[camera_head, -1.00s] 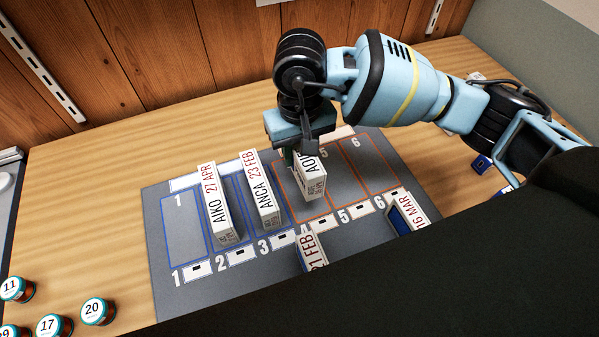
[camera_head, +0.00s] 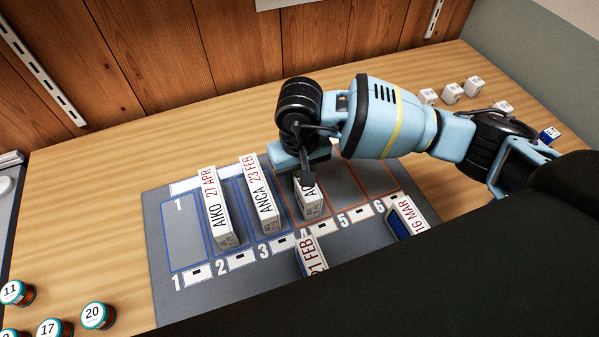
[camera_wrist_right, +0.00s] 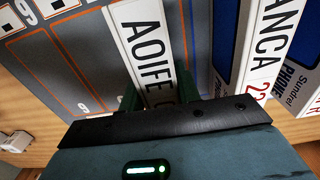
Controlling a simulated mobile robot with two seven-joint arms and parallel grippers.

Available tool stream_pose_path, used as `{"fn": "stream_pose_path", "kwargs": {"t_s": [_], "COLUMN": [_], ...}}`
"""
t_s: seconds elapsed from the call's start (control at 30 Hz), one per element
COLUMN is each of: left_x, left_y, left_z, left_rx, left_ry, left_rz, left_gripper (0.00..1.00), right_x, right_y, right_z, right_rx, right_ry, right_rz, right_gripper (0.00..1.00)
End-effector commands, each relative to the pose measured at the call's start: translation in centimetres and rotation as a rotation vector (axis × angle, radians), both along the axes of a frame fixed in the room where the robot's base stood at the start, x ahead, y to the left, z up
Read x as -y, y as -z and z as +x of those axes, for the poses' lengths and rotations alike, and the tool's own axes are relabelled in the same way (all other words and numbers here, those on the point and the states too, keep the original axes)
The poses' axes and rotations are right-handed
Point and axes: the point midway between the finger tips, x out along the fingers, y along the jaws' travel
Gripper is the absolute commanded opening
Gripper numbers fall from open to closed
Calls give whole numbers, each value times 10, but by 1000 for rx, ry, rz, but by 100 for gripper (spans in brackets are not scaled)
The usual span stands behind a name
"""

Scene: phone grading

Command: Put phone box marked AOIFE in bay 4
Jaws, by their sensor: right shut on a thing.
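The white phone box marked AOIFE (camera_head: 313,207) is upright over bay 4 (camera_head: 291,204), the orange-outlined bay just right of bay 3. Its name also shows in the right wrist view (camera_wrist_right: 145,42). My right gripper (camera_wrist_right: 160,95) is shut on this box, with a green finger on each side. In the head view my right gripper (camera_head: 304,170) and wrist cover the box's far part. I cannot tell whether the box's base touches the mat. My left gripper is not in view.
Boxes marked AIKO (camera_head: 217,215) and ANCA (camera_head: 262,200) stand in bays 2 and 3 of the grey mat (camera_head: 165,300). A 21 FEB box (camera_head: 312,258) and a 16 MAR box (camera_head: 408,220) are at the mat's front. Bay 1 (camera_head: 186,235) is empty. Numbered jars (camera_head: 97,315) stand lower left.

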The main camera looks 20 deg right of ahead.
Motion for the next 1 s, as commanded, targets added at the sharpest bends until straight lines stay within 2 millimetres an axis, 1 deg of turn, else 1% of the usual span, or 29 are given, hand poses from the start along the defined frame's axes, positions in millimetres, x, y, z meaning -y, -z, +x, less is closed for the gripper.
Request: {"fn": "stream_pose_path", "kwargs": {"t_s": [0.17,0.2,0.33,0.6,0.73,0.87,1.0], "left_x": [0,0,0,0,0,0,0], "left_y": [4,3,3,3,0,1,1], "left_z": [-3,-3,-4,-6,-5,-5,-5], "left_rx": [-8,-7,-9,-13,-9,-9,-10], "left_ry": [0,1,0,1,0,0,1], "left_rz": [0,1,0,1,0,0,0], "left_gripper": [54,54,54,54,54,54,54], "right_x": [0,0,0,0,0,0,-1], "right_y": [4,3,3,2,-5,-23,-51], "right_z": [0,0,0,0,1,1,1], "right_rx": [0,-1,0,0,3,4,5], "right_ry": [0,0,0,0,0,-2,-2], "right_rz": [1,0,0,0,1,1,1], "right_gripper": [2,38,54,54,54,54,54]}}
